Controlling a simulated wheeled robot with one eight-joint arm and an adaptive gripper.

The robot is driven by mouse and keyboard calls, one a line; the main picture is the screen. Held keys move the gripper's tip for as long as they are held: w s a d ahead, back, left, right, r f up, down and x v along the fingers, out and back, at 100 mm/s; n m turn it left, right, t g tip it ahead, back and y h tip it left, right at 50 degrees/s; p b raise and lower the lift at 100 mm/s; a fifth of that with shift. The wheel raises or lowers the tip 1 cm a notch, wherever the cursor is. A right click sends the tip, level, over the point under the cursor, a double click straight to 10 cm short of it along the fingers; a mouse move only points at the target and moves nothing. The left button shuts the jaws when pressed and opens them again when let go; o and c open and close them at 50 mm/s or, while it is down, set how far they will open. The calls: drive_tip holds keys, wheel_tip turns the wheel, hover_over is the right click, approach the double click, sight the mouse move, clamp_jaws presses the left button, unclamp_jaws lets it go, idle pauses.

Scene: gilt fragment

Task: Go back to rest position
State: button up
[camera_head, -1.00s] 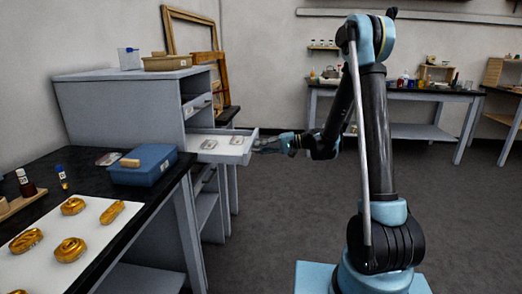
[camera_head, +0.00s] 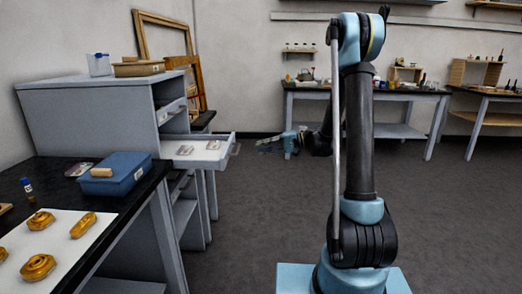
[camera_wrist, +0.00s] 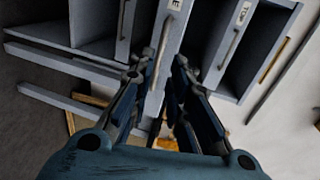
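My gripper (camera_head: 268,143) is in the air just right of the pulled-out drawer (camera_head: 219,158) of the grey cabinet (camera_head: 90,122), apart from its front in the head view. The drawer holds small pale items (camera_head: 185,150). Gold ornate pieces (camera_head: 38,266) lie on a white sheet (camera_head: 58,250) on the near dark-topped table.
A blue box (camera_head: 115,175) and a small bottle (camera_head: 28,188) stand on the near table. A wooden tray (camera_head: 138,69) sits on the cabinet. Another workbench (camera_head: 370,91) stands along the back wall. The grey floor (camera_head: 245,220) between is clear.

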drive_tip(key=s+d+t+h, duration=0.2)
drive_tip(key=s+d+h, duration=0.65)
drive_tip(key=s, duration=0.75)
drive_tip(key=s+d+f+h, duration=0.3)
drive_tip(key=s+d, duration=0.6)
drive_tip(key=s+d+f+t+h, duration=0.1)
drive_tip(key=s+d+f+h, duration=0.3)
drive_tip(key=s+d, duration=0.5)
drive_tip(key=shift+d+f, duration=0.25)
drive_tip(key=shift+d, duration=0.2)
drive_tip(key=shift+w+f, duration=0.2)
drive_tip(key=shift+w, duration=0.2)
